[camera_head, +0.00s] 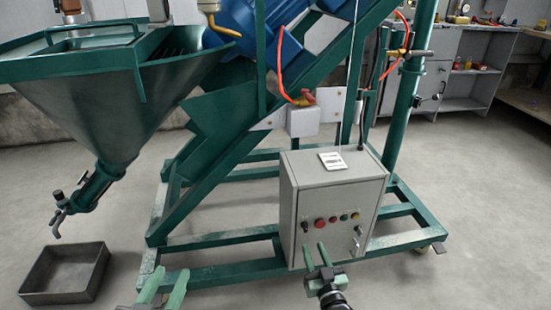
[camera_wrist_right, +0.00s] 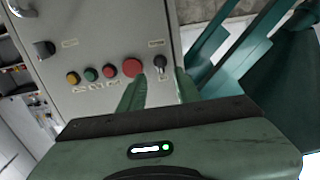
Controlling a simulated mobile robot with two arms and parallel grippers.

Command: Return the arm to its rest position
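My right gripper (camera_head: 316,251) is in front of the lower face of the grey control box (camera_head: 300,183). Its green fingers are apart with nothing between them. In the right wrist view the fingertips (camera_wrist_right: 157,78) point at the box's panel (camera_wrist_right: 95,50), near the large red button (camera_wrist_right: 133,67) and a black switch (camera_wrist_right: 160,61). I cannot tell whether they touch the panel. My left gripper (camera_head: 163,284) is at the bottom edge of the head view, left of the box, with its fingers apart and empty.
A green machine frame (camera_head: 205,275) surrounds the box. A green hopper (camera_head: 105,100) with an outlet pipe (camera_head: 88,190) stands on the left, above an open dark tray (camera_head: 35,298) on the floor. Shelves (camera_head: 470,85) are at the back right. The floor at right is clear.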

